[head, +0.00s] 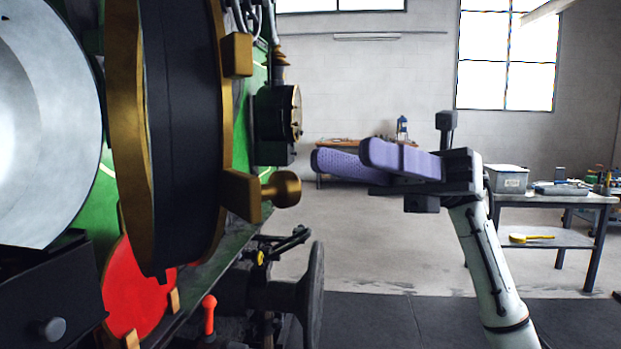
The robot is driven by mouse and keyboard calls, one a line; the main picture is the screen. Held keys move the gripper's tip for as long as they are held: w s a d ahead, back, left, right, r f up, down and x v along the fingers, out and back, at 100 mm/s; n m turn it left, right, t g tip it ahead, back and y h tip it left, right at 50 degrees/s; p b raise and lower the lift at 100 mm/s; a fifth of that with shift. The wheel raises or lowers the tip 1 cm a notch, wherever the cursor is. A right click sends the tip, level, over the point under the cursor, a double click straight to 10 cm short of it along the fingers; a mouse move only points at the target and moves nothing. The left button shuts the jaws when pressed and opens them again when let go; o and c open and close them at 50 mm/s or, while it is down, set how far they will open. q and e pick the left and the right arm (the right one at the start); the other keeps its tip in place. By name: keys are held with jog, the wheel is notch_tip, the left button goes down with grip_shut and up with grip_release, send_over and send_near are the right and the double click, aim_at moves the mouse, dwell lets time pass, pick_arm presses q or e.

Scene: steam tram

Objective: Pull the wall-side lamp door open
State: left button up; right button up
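A large round lamp part with a brass rim (127,130) and a dark drum-like side (185,130) stands nearly edge-on at the left, on the tram's green front. A brass knob (282,189) sticks out to the right from a brass block on its rim. A pale round disc (40,120) lies further left, partly cut off. I cannot tell for certain which part is the wall-side lamp door or whether it is ajar. My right gripper (338,157) is open and empty, its purple fingers pointing left, right of the knob and apart from it. My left gripper is not in view.
A buffer-like dark disc (315,295) and a red-handled lever (208,314) sit low on the tram. A grey table (585,199) with a box (507,179) stands at the right. The floor between tram and table is clear.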

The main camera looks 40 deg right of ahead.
aim_at(293, 185)
jog(key=s+a+h+p, duration=0.1)
jog(key=a, duration=0.2)
jog(key=s+a+n+h+p, duration=0.1)
jog(key=a, duration=0.2)
jog(key=s+a+n+h, duration=0.1)
jog(key=a, duration=0.2)
jog(key=shift+s+a+p, duration=0.15)
jog(key=shift+p, duration=0.25)
grip_shut()
